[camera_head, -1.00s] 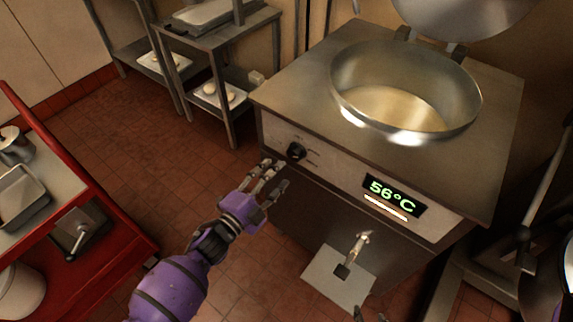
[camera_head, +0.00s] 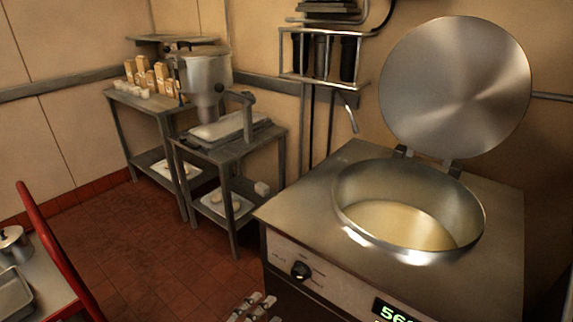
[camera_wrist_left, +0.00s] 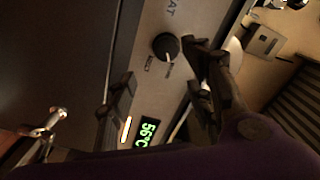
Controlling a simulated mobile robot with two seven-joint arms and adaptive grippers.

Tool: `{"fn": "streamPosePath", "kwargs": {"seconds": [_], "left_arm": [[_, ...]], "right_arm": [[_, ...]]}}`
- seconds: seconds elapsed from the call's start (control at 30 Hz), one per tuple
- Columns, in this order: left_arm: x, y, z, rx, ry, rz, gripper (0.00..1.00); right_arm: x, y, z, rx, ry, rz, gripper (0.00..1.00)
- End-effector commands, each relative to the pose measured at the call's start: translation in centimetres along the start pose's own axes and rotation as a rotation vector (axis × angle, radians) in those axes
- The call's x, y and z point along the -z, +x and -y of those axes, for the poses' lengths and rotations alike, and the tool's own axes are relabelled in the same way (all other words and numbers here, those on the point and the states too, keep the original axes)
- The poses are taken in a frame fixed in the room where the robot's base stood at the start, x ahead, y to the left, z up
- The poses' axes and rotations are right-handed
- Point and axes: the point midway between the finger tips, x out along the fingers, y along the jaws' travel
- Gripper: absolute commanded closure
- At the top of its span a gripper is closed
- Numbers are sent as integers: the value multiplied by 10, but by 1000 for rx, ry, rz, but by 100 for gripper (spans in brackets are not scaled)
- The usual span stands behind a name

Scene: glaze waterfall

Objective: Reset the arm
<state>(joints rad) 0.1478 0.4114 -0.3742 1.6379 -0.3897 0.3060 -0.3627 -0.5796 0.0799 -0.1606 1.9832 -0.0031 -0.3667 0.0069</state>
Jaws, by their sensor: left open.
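My left gripper (camera_head: 254,306) shows only by its fingertips at the bottom edge of the head view. It is open and empty, to the left of and below the black knob (camera_head: 301,271) on the kettle's front panel. In the left wrist view, the two fingers of my left gripper (camera_wrist_left: 160,64) stand apart, with the knob (camera_wrist_left: 166,46) showing between and beyond them. The rest of my left arm is below the head view. My right gripper does not show.
The steel kettle (camera_head: 350,205) holds pale liquid, its round lid (camera_head: 455,85) raised. Its green display (camera_head: 397,314) is cut off below; it reads 56°C in the wrist view (camera_wrist_left: 147,132). Steel tables (camera_head: 222,147) stand behind. A red-edged cart (camera_head: 52,240) is at left. Tiled floor between is clear.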

Motion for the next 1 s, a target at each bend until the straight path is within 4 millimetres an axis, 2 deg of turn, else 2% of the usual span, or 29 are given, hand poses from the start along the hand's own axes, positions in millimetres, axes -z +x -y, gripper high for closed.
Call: {"fn": "streamPosePath", "kwargs": {"seconds": [0.17, 0.27, 0.37, 0.47, 0.57, 0.7, 0.83, 0.9, 1.0], "left_arm": [[-21, 2, 6, 1, -151, 120, 53], [-36, -20, -2, 13, -349, 266, 53], [-47, -57, -20, 25, -553, 417, 53], [-51, -102, -44, 36, -741, 563, 53], [-48, -156, -72, 53, -925, 714, 53], [-31, -230, -104, 85, -1116, 888, 53], [-18, -275, -120, 108, -1177, 970, 53], [-14, -290, -128, 108, -1188, 999, 53], [-11, -299, -134, 104, -1193, 1015, 53]], "right_arm": [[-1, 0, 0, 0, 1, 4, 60], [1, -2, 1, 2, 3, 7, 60], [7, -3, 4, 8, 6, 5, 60], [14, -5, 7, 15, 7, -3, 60], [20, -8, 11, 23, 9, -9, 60], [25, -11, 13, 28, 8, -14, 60], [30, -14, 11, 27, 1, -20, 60], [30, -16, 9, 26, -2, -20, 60], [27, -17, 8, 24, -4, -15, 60]]}}
